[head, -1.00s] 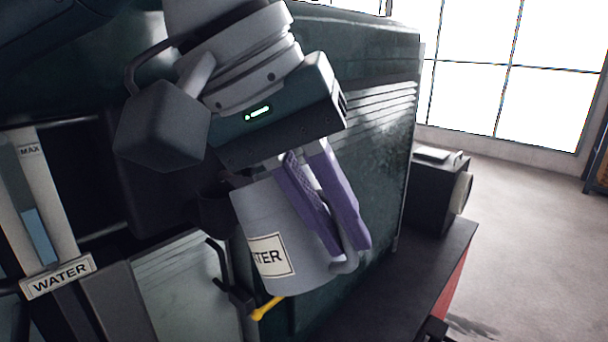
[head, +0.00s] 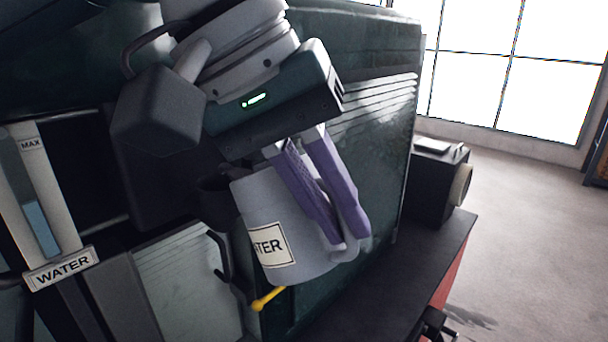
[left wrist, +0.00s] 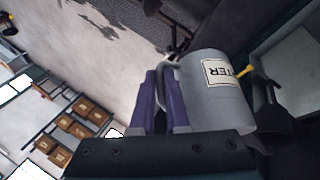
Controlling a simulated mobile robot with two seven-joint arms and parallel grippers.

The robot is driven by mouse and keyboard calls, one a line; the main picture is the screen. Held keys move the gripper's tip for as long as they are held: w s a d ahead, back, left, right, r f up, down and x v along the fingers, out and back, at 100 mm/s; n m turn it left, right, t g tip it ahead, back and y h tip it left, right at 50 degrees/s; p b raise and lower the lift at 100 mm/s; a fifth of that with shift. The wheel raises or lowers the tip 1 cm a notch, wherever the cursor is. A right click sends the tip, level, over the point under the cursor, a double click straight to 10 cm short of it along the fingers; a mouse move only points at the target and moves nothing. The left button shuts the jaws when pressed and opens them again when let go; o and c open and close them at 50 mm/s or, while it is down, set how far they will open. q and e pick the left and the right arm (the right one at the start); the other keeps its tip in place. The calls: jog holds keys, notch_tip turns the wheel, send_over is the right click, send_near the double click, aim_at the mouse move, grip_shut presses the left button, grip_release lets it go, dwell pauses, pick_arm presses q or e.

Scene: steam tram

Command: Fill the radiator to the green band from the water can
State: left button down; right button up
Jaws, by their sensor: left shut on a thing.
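The water can (head: 262,215) is a grey can with a partly visible WATER label, held tilted in front of the dark green tram body. My left gripper (head: 346,243) has purple fingers and is shut on the can's handle at its right side. In the left wrist view, the fingers (left wrist: 163,80) are beside the can (left wrist: 215,110). A dark cup-like filler (head: 216,200) is at the can's upper left; whether water flows is hidden. The level gauge (head: 38,195), marked MAX and WATER, shows a blue column below MAX. I cannot make out a green band. My right gripper is not in view.
A yellow-tipped lever (head: 266,298) is just below the can. A pale panel (head: 190,285) is at lower left. A dark running board (head: 400,270) and a dark box with a lamp (head: 436,180) are at right. Open floor (head: 530,230) lies beyond.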

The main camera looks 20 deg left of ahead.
pick_arm(q)
jog(key=shift+w+a+r+h+p, duration=0.15)
jog(key=shift+r+h+p, duration=0.25)
jog(key=shift+r+p, duration=0.5)
dwell(0.9)
jog(key=shift+a+r+g+h+p, duration=0.25)
jog(key=shift+r+h+p, duration=0.25)
jog(key=shift+r+p, duration=0.45)
dwell(0.4)
jog(key=shift+w+a+r+n+h+p, duration=0.2)
jog(key=shift+r+n+h+p, duration=0.2)
jog(key=shift+r+p, duration=0.35)
jog(key=shift+g, duration=0.25)
dwell(1.3)
jog(key=shift+w+a+r+h+p, duration=0.1)
jog(key=shift+a+r+h+p, duration=0.15)
jog(key=shift+r+p, duration=0.15)
jog(key=shift+w+a+r+h+p, duration=0.15)
jog(key=shift+r+h+p, duration=0.1)
jog(key=shift+r, duration=0.15)
